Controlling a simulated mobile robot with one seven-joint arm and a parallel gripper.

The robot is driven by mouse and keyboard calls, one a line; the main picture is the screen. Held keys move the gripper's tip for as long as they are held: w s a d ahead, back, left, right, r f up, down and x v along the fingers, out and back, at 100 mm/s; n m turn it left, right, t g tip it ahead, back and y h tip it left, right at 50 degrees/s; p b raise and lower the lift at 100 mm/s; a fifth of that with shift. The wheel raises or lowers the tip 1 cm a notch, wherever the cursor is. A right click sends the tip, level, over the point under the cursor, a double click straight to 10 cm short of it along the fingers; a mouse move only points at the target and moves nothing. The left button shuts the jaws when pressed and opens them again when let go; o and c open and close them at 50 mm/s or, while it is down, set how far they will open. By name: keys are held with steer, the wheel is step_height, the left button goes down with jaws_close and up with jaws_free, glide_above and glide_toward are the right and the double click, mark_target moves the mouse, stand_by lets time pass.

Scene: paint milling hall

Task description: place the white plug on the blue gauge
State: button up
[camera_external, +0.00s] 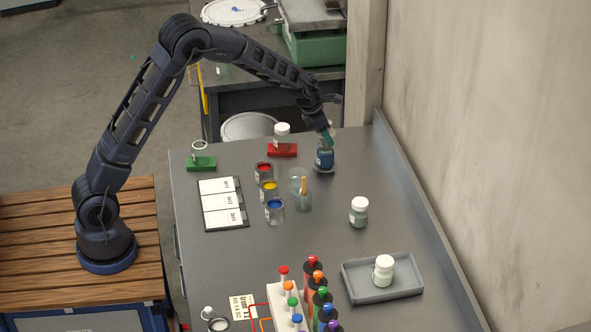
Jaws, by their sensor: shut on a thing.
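My gripper (327,135) points down at the back right of the grey table, its teal fingertips at the top of a small blue jar-like thing (325,158). It is shut, seemingly on the top of this thing, but the fingers hide the grip. The blue thing has a pale label and stands upright on a round grey dish. I cannot tell whether it is the blue gauge. A small white cap-like piece (207,312) lies at the front left edge; I cannot tell whether it is the white plug.
A green block (201,164) and a red block (283,150) lie left of my gripper. Open paint cans (269,190), a glass beaker (303,202), a white-lidded jar (359,212) and a grey tray (382,292) stand nearer. Colored bottles (318,297) crowd the front. A wall bounds the right.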

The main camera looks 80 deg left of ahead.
steer(key=o, duration=1)
steer(key=shift+f, duration=0.15)
steer(key=shift+o, duration=0.2)
steer(key=v, duration=1.2)
steer(key=s+d+r+m+h, duration=0.1)
steer(key=s+d+r+m, duration=0.8)
steer(key=s+d, duration=0.1)
steer(key=s+d+r+m, duration=0.3)
steer(key=s+d+m, duration=0.4)
steer(key=s, duration=0.4)
steer(key=s+d+r+m, duration=0.3)
steer(key=s+d+m, duration=0.3)
steer(key=s+m, duration=0.45)
steer(key=s+d+f+m, duration=0.1)
steer(key=s+m, duration=0.3)
steer(key=s, duration=0.3)
steer(key=s+d+f+m+y, duration=0.1)
steer(key=s+d+f+m, duration=0.1)
steer(key=s+m, duration=0.3)
steer(key=shift+s, duration=1)
